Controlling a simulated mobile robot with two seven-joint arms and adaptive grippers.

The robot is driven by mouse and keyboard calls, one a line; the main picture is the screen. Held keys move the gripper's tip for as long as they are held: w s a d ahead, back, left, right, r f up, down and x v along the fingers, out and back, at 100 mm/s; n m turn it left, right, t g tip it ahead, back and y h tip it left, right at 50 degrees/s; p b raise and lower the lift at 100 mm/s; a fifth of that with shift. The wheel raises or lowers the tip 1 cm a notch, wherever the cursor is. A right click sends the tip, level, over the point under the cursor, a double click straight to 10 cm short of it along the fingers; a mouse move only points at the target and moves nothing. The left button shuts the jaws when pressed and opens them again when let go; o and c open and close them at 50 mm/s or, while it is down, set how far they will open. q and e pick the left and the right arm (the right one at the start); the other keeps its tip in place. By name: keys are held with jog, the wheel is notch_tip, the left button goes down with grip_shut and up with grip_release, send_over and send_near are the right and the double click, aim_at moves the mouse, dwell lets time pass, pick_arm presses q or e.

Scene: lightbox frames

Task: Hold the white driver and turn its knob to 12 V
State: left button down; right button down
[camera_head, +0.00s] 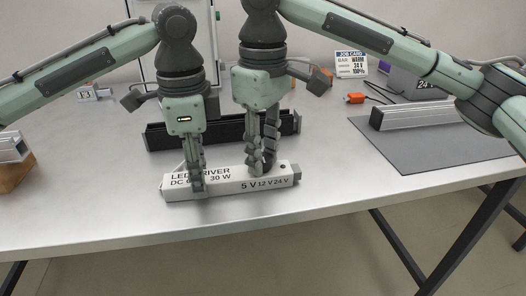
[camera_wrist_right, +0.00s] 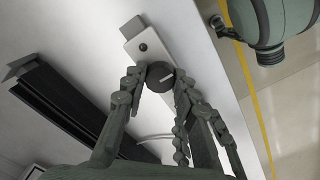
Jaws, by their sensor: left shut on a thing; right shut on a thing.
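The white driver (camera_head: 224,190) lies near the table's front edge, its lettering "LED DRIVER" and "5 V 12 V 24 V" facing the front. My left gripper (camera_head: 197,188) is shut across the driver's left part. My right gripper (camera_head: 262,168) points down over its right part. In the right wrist view, the dark round knob (camera_wrist_right: 160,76) sits on the driver's top (camera_wrist_right: 148,43), between the fingertips of my right gripper (camera_wrist_right: 158,82), which is shut on it. A pale pointer line shows on the knob; which voltage it points at cannot be told.
A black channel (camera_head: 165,137) lies just behind the driver. A grey mat (camera_head: 440,150) with a silver finned bar (camera_head: 418,113) lies at the right. A wooden block (camera_head: 14,174) sits far left.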

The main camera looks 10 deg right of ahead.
jog(key=c, duration=1.2)
grip_release()
notch_tip(320, 180, up, 12)
pick_arm(q)
jog(key=c, duration=0.9)
grip_release()
